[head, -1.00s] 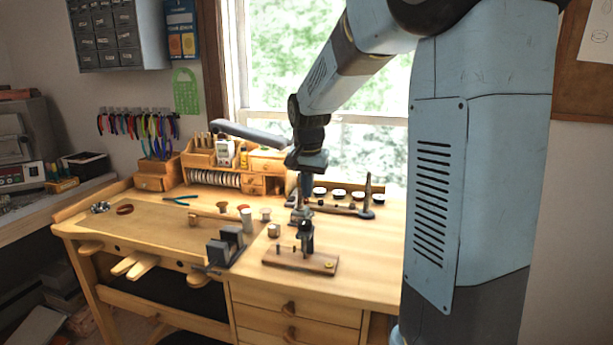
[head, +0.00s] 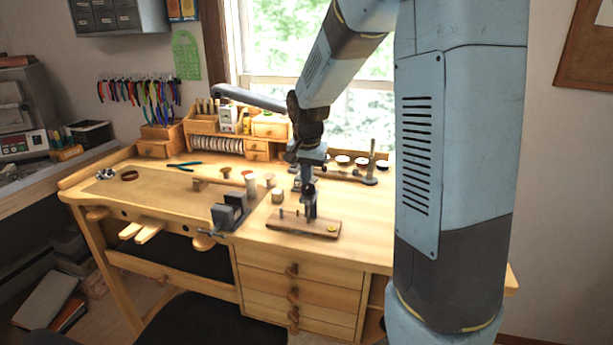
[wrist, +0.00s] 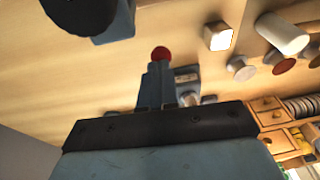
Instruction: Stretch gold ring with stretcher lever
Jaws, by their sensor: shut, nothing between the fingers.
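My gripper (wrist: 158,78) is shut and empty. It points down over the bench in the head view (head: 308,178). A small red knob (wrist: 161,53) shows at its fingertips in the wrist view; whether they touch it I cannot tell. A grey metal tool (wrist: 186,78) stands partly hidden behind the fingers. A dark upright tool (head: 310,203) stands on a wooden board (head: 290,227) just in front of the gripper in the head view. A small gold-yellow round piece (head: 332,228) lies at the board's right end, too small to identify surely as the ring. I cannot tell which part is the stretcher lever.
A small pale block (wrist: 217,36), a white cylinder (wrist: 283,35) and round-topped pieces (wrist: 241,68) stand beside the gripper. A dark vise-like block (head: 228,212) sits at the bench's front edge. A wooden organizer (head: 255,140) lines the back. The bench right of the board is clear.

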